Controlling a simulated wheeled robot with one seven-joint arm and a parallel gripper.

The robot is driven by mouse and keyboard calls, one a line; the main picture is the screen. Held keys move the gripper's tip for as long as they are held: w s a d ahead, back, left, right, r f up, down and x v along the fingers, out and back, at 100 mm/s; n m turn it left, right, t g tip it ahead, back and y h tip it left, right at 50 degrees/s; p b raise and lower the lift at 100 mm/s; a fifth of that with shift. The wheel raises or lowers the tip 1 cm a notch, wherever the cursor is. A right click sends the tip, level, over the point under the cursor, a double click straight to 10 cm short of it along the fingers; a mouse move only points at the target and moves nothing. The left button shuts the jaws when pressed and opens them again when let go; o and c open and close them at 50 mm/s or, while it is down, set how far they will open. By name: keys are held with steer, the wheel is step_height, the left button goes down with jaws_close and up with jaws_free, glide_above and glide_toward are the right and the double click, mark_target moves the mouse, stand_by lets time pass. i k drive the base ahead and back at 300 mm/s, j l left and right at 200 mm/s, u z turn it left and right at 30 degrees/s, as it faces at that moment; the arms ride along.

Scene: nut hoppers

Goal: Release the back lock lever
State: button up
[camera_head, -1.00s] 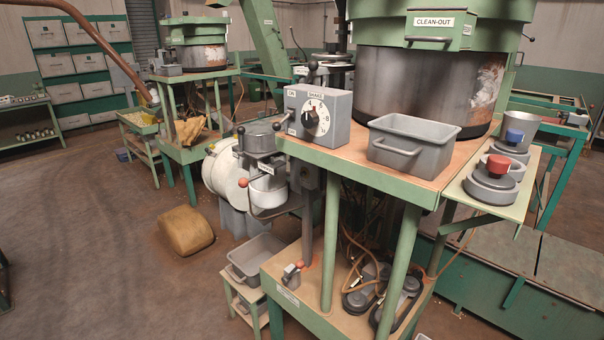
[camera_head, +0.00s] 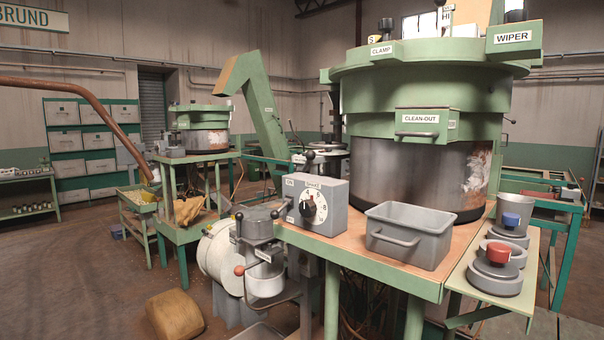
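My gripper is not in this view. No lever here carries a label that I can read as back lock. Another black-knobbed lever (camera_head: 239,222) rises at the left of the small grey grinder-like unit (camera_head: 262,224) on the table's left edge. A red-knobbed lever (camera_head: 239,270) sticks out lower on that unit. The large green hopper (camera_head: 420,85) has CLAMP, WIPER and CLEAN-OUT labels. Its back side is hidden.
A grey bin (camera_head: 408,234) sits on the table before the hopper. A side shelf (camera_head: 488,300) holds weights with blue and red knobs. A tan sack (camera_head: 174,316) lies on the floor at left. A second hopper table (camera_head: 192,156) stands behind. The left floor is mostly open.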

mark_target(311, 155)
steer(key=i+j, duration=0.15)
steer(key=j, duration=0.3)
steer(key=i+j, duration=0.2)
steer(key=j, duration=0.25)
steer(key=i+j, duration=0.15)
steer(key=j, duration=0.3)
steer(key=i+j+u, duration=0.1)
steer(key=j, duration=0.35)
steer(key=i+j, duration=0.25)
steer(key=j, duration=0.2)
steer(key=i+j, duration=0.2)
steer(key=j, duration=0.2)
steer(key=i+j, duration=0.2)
steer(key=j, duration=0.25)
steer(key=i+j, duration=0.2)
steer(key=j, duration=0.25)
steer(key=u, duration=0.05)
